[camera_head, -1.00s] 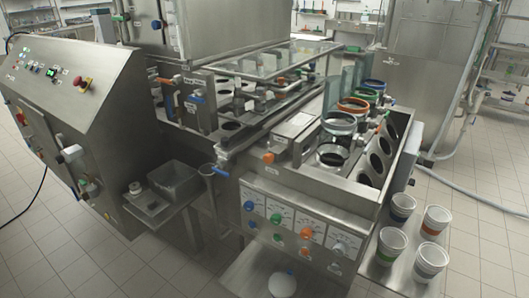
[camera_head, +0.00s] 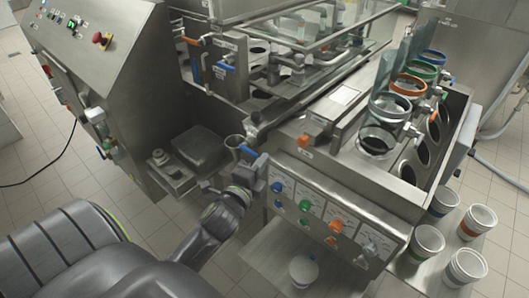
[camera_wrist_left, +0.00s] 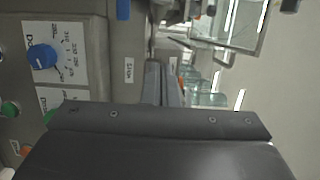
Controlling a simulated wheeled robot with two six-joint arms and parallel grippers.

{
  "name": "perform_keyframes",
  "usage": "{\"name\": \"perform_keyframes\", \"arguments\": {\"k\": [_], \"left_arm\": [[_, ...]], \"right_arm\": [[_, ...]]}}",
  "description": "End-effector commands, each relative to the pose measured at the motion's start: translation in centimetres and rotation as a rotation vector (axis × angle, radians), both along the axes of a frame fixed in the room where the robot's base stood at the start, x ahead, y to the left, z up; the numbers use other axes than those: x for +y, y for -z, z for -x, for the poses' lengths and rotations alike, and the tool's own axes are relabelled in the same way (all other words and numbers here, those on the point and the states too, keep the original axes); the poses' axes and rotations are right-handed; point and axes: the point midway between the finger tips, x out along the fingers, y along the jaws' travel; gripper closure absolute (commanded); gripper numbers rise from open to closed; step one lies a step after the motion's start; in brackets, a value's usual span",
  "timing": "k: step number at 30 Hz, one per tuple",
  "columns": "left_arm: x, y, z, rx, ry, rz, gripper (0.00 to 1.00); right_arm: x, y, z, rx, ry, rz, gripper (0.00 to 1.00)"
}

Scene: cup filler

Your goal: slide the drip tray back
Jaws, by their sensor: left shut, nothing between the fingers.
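No part is clearly marked as the drip tray. A flat metal tray (camera_head: 262,246) sits low under the front panel, with a round white thing (camera_head: 303,270) on it. A blue-handled lever (camera_head: 248,151) sticks out at the end of the long rail, beside a small metal funnel (camera_head: 234,142). My left gripper (camera_head: 262,172) is shut and empty, just below the blue handle and left of the blue knob (camera_head: 277,187). Contact with anything cannot be told.
The front panel carries several coloured knobs (camera_head: 336,226). The control cabinet (camera_head: 100,75) is far left; open floor lies in front.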

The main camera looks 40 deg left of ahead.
Motion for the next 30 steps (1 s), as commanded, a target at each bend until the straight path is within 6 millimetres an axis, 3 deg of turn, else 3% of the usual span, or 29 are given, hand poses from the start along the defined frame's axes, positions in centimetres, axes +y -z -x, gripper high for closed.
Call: {"name": "perform_keyframes", "arguments": {"k": [12, 21, 30], "left_arm": [[1.4, -0.2, -8.4, 0.000, 0.000, 0.001, 1.00], [4.9, 0.0, -8.3, 0.002, -0.001, -0.002, 1.00], [5.4, 0.0, -8.3, 0.001, 0.000, 0.002, 1.00]], "right_arm": [[-0.4, -1.2, 0.1, 0.001, -0.001, 0.005, 0.64], [0.0, -1.3, 0.0, 0.000, 0.000, 0.000, 0.64], [0.6, -1.3, 0.0, -0.001, 0.002, -0.007, 0.64]]}}
